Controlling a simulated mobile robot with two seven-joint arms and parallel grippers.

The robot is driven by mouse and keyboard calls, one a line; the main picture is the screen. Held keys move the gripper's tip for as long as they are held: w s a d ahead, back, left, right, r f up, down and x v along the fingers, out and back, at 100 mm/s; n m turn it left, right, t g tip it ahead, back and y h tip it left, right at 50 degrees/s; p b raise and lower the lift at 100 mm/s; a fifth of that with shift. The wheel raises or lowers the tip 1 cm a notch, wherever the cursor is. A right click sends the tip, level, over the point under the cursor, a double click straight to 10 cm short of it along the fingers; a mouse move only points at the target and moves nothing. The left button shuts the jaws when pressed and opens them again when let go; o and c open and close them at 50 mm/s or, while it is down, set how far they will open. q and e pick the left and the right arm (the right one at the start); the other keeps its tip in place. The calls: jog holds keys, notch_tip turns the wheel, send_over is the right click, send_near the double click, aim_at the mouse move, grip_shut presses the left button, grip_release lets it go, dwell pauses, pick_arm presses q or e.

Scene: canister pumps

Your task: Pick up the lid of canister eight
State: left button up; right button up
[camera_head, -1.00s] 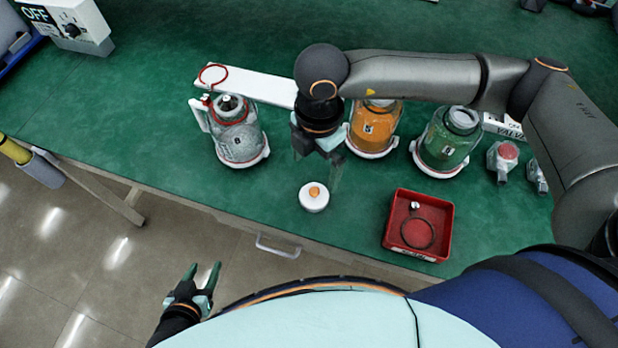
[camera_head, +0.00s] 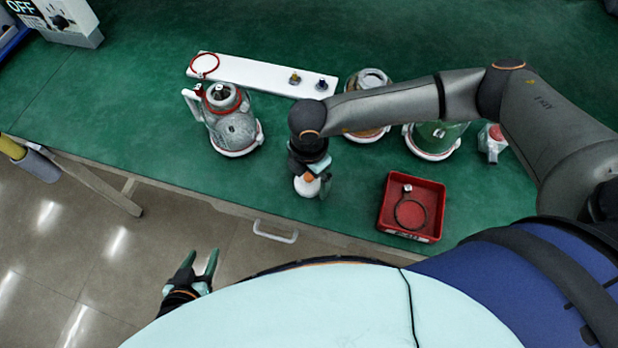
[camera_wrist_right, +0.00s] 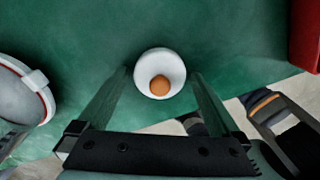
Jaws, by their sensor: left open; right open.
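A round white lid with an orange knob (camera_head: 304,187) lies on the green table near its front edge. In the right wrist view the lid (camera_wrist_right: 160,74) shows between and beyond the fingertips. My right gripper (camera_head: 311,178) is open above the lid, and its fingers (camera_wrist_right: 155,82) are on either side of it in the wrist view; contact cannot be told. An orange-filled canister (camera_head: 366,122) stands behind, partly covered by my right arm; its number is hidden. My left gripper (camera_head: 202,265) is open and empty, off the table's front edge.
A grey canister with a red ring (camera_head: 232,125) and a green-filled canister (camera_head: 434,138) stand on white bases. A red tray (camera_head: 428,232) holds a black ring. A white board (camera_head: 255,77) lies at the back. Clear table surrounds the lid.

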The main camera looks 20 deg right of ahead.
jog(key=shift+c, duration=0.2)
jog(key=c, duration=1.1)
